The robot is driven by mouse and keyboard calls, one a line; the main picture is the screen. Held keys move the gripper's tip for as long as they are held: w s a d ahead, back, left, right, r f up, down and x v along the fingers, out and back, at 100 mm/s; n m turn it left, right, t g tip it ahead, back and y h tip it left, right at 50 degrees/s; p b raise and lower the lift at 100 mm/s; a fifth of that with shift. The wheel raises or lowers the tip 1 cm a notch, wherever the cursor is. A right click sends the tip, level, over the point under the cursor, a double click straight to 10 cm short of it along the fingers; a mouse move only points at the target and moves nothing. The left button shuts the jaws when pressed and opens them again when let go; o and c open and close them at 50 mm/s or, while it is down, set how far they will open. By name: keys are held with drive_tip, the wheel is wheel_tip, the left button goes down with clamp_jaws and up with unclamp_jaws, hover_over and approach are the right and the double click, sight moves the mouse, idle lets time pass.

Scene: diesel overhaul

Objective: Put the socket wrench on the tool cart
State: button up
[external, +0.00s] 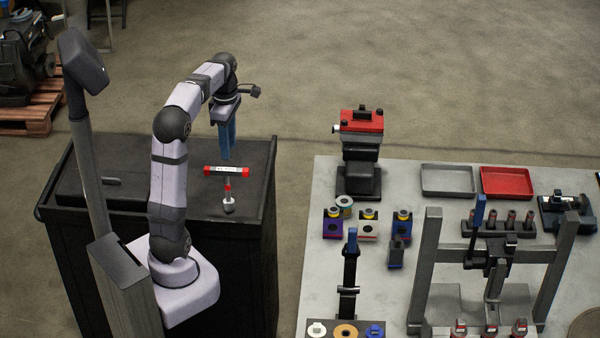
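The tool cart (90,190) appears to be the black cabinet with a raised rim at the left. A T-shaped tool, which I take to be the socket wrench (227,171), shows over its top near the right side. It has a crossbar with red ends and a white label, and a shaft with a red band and a pale end toward the camera. My gripper (228,156) points down with its blue fingers just behind the crossbar in the picture. I see no clear grip on the tool. The fingers look close together; their opening is unclear.
A pale workbench (400,270) stands to the right across a floor gap. It holds a red-topped machine (361,135), a grey tray (447,180), a red tray (506,183), a grey frame (428,260) and several small parts. A grey post stands at the cart's left front.

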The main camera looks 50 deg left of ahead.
drive_tip(key=s+d+f+m, duration=0.5)
drive_tip(key=d+f+m, duration=0.4)
drive_tip(key=m, duration=0.3)
drive_tip(key=s+d+f+m, duration=0.6)
drive_tip(key=d+f+m, duration=0.3)
drive_tip(key=d+m, duration=0.2)
drive_tip(key=shift+d+f+m, duration=0.15)
drive_tip(key=shift+f+m, duration=0.1)
drive_tip(key=shift+m, duration=0.75)
